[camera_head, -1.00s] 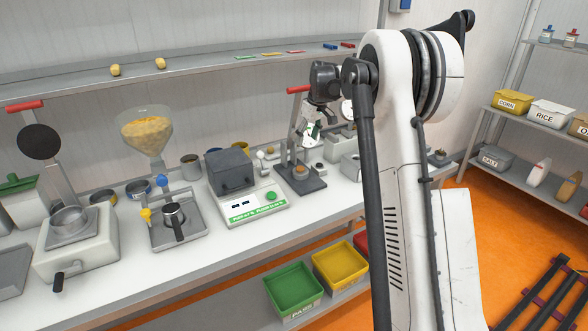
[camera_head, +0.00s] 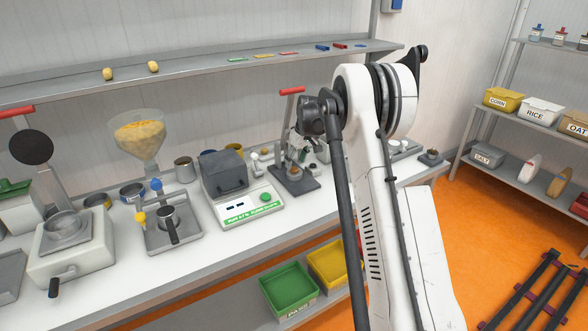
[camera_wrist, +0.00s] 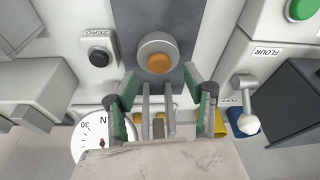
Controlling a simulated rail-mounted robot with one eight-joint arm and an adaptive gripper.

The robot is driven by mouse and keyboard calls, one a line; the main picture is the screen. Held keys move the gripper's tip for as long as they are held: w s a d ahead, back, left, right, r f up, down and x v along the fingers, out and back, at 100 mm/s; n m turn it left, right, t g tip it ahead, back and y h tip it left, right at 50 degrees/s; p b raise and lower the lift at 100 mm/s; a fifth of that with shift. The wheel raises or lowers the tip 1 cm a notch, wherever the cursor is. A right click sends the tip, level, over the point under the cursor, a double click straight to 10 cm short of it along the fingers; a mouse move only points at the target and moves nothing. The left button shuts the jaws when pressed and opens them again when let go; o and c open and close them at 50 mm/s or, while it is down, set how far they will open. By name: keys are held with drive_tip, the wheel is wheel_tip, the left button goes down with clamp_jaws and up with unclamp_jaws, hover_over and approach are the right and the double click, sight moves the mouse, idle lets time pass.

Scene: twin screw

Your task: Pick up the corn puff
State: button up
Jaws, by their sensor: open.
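The corn puff, a round orange-brown piece (camera_wrist: 159,63), sits in a pale metal ring or cup on a dark grey plate in the wrist view. My gripper (camera_wrist: 162,103) is open, with its two green-padded fingers apart and nothing between them. The fingertips show below the puff in that picture, one to each side, not touching it. In the head view my gripper (camera_head: 308,148) is low over the small press with a red handle (camera_head: 291,91).
Green (camera_head: 289,290) and yellow bins sit under the bench.

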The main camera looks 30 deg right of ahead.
sight(294, 168)
drive_tip(key=x, duration=0.3)
drive_tip(key=shift+f, duration=0.15)
drive_tip(key=c, duration=0.8)
drive_tip(key=shift+o, duration=0.2)
